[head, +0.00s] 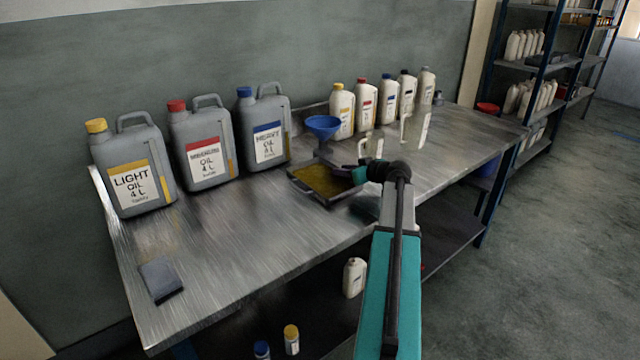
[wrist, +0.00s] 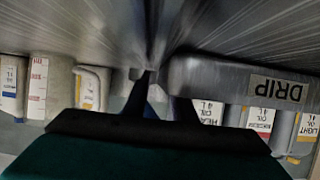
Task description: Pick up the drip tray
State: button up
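The drip tray (head: 326,202) is a shallow dark tray with yellowish oil-coloured contents, on the metal bench in the head view. In the wrist view, which is upside down, its grey wall (wrist: 215,80) with a DRIP label is at the right. My gripper (head: 350,171) is at the tray's right end, low over the bench. In the wrist view my gripper (wrist: 160,88) shows two dark fingers with a gap between them. The right finger's tip is hidden at the tray wall; I cannot tell whether it touches.
Several grey oil cans (head: 206,150) stand behind and left of the tray. A blue funnel (head: 322,124) is just behind it. White bottles (head: 364,105) and clear jugs (head: 413,130) are at the back right. A dark block (head: 160,280) lies front left. The bench's front middle is clear.

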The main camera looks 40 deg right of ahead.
dwell(0.3)
grip_shut()
jog(key=shift+r, duration=0.35)
jog(key=shift+r, duration=1.35)
jog(key=shift+s+a+r+b, duration=0.25)
jog(key=shift+s+a, duration=1.5)
jog(key=shift+s, duration=0.2)
jog(key=shift+s+a+r+b, duration=0.3)
jog(key=shift+s+a, duration=1.5)
jog(key=shift+s, duration=0.15)
jog(key=shift+s+a+r+b, duration=0.25)
jog(key=shift+s+a, duration=1.5)
jog(key=shift+s, duration=0.2)
jog(key=shift+r, duration=0.1)
notch_tip(320, 180, up, 9)
jog(key=p, duration=0.9)
jog(key=shift+r, duration=0.15)
